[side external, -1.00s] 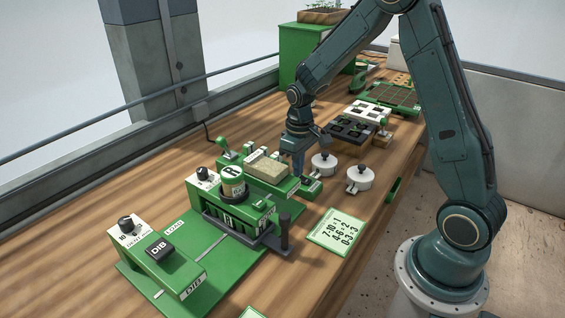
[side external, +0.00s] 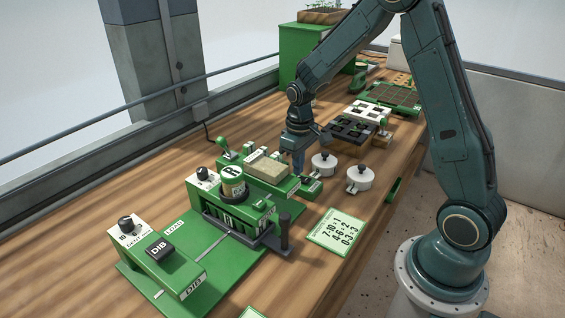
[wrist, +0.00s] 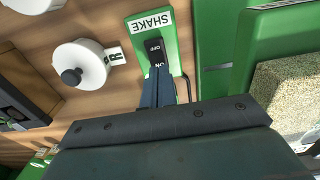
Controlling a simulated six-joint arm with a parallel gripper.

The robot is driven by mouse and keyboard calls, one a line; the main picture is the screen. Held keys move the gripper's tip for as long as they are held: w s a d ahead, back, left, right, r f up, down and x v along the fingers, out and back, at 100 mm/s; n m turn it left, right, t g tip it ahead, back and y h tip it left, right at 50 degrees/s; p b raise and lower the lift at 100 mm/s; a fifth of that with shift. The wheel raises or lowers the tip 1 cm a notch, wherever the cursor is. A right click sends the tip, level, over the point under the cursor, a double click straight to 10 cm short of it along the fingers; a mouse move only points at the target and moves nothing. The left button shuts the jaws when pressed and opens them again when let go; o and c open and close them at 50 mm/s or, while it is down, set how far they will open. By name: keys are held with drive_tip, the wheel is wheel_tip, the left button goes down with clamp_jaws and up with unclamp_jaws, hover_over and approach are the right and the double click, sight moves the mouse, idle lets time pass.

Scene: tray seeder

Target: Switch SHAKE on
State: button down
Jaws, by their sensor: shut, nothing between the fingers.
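The SHAKE switch is a black rocker (wrist: 156,50) on a green base with a white SHAKE label (wrist: 151,20). In the wrist view its OFF end is nearer the label and its ON end is nearer my fingers. My gripper (wrist: 160,74) is shut and empty, with its blue fingertips at the ON end. I cannot tell whether they touch it or which end is pressed down. In the side view my gripper (side external: 299,178) points down at the small green switch base (side external: 310,188), and the fingers partly hide the switch.
A green unit with a tan block (side external: 265,166) stands just left of my gripper. White lidded pots (side external: 323,163) and (side external: 360,178) stand close on the right. A green DIB box (side external: 160,250) and a jar marked R (side external: 233,181) are in front. A number card (side external: 337,231) lies flat.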

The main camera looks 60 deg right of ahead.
drive_tip(key=shift+r, duration=3)
drive_tip(key=shift+r, duration=0.1)
drive_tip(key=s+a+r+t, duration=0.3)
drive_tip(key=s+a+r, duration=0.3)
drive_tip(key=s+r, duration=0.4)
drive_tip(key=s+a+r+t, duration=0.1)
drive_tip(key=s+a+r, duration=0.1)
drive_tip(key=s, duration=0.4)
drive_tip(key=s+a+r+t, duration=0.1)
drive_tip(key=s+a+r, duration=0.1)
drive_tip(key=s, duration=0.3)
drive_tip(key=shift+s+a+t, duration=0.25)
drive_tip(key=shift+s+t, duration=0.05)
drive_tip(key=shift+s, duration=0.05)
